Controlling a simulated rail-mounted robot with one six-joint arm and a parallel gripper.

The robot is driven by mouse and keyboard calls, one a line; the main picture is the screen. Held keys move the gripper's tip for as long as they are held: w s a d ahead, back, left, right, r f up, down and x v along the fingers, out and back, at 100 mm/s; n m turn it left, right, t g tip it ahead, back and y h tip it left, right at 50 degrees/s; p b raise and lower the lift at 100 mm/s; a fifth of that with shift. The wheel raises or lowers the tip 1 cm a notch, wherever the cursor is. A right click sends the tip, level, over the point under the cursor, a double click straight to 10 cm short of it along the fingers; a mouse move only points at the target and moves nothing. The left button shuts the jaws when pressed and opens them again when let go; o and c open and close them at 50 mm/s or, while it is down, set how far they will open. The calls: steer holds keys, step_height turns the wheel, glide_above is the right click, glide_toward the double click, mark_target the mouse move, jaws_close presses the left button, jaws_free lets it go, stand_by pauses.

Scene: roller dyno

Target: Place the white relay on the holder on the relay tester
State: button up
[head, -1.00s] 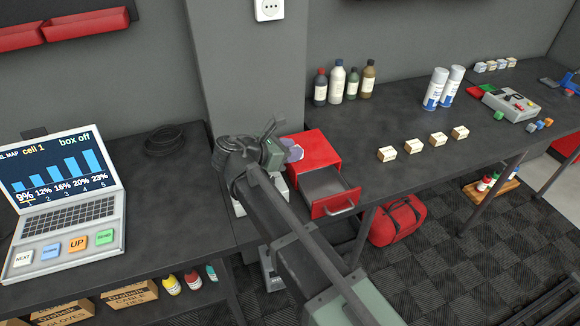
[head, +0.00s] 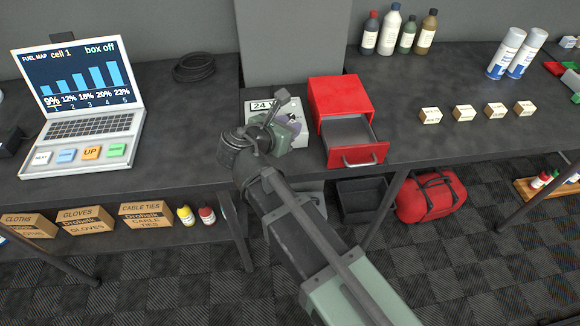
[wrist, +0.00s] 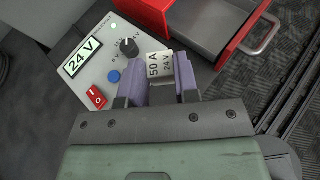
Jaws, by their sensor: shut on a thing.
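The white relay (wrist: 159,64), marked 50 A 24 V, is held between the two purple fingers of my gripper (wrist: 166,82) in the wrist view. My gripper (head: 291,122) hides the relay in the head view. The relay tester (wrist: 88,72) is a light grey box with a 24 V display, a black knob, a blue button and a red switch. It also shows in the head view (head: 257,106), partly behind my gripper. The relay is over the tester's right side in the wrist view. I cannot see the holder or tell whether the relay touches the tester.
A red cabinet (head: 338,92) with its drawer (head: 365,152) pulled out stands just right of the tester. A laptop (head: 85,105) and a coiled black cable (head: 194,67) are to the left. Several small boxes (head: 463,112) and bottles (head: 390,30) are to the right.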

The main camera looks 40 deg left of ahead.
mark_target(289, 165)
step_height(289, 165, down, 11)
steer(key=b, duration=0.8)
steer(key=shift+r, duration=0.35)
steer(key=shift+f, duration=0.15)
steer(key=o, duration=0.9)
steer(key=shift+s+r+p, duration=0.15)
steer(key=shift+r+p, duration=0.2)
steer(key=shift+p, duration=0.05)
steer(key=p+v, duration=0.4)
steer(key=v, duration=0.7)
steer(key=shift+s, duration=0.25)
steer(key=shift+d, duration=0.1)
steer(key=shift+c, duration=1.1)
